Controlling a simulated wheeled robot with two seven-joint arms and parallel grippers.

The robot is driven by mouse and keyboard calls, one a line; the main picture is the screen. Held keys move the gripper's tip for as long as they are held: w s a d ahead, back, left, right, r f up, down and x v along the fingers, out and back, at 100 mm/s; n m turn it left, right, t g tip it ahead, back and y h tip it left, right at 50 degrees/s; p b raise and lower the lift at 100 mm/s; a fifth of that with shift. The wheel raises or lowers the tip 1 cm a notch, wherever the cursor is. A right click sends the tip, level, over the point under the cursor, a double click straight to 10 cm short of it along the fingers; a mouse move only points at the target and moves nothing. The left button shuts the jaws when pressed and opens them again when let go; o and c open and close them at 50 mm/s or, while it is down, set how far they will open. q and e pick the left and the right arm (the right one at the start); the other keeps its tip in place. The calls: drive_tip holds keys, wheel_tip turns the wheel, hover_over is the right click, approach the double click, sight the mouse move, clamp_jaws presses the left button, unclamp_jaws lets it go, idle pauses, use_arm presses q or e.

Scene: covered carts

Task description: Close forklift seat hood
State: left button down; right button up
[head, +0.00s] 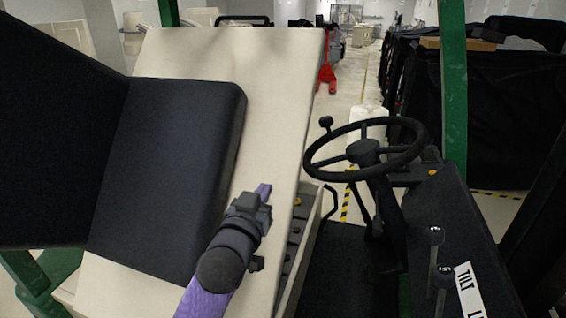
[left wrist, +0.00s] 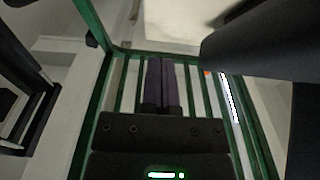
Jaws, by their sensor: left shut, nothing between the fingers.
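The forklift seat hood (head: 270,110) is a beige panel with a black seat (head: 165,180) fixed to it. In the head view it stands raised and tilted, with the compartment (head: 297,225) open along its right lower edge. My left gripper (head: 264,190) is in front of the hood, right of the seat cushion and near the hood's right edge. Its purple fingers are shut and empty; I cannot tell whether they touch the panel. In the left wrist view the shut fingers (left wrist: 160,65) point toward green bars, with a dark seat part (left wrist: 255,40) at right. My right gripper is not in view.
The steering wheel (head: 366,147) and levers (head: 436,240) stand right of the hood. Green posts (head: 453,90) frame the cab. Black covered carts (head: 480,110) stand beyond at right. A clear aisle (head: 350,75) runs back, with a red machine (head: 327,75) beside it.

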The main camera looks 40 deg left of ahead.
use_arm(q)
drive_tip(key=p, duration=0.1)
approach(288, 157)
drive_tip(key=w+a+r, duration=0.1)
drive_tip(key=w+r, duration=0.2)
drive_tip(key=shift+w+a+f, duration=0.25)
drive_tip(key=shift+w+f, duration=0.4)
drive_tip(key=shift+w, duration=0.1)
drive_tip(key=shift+w+a+f, duration=0.3)
drive_tip(key=shift+w+f, duration=0.3)
drive_tip(key=shift+w, duration=0.15)
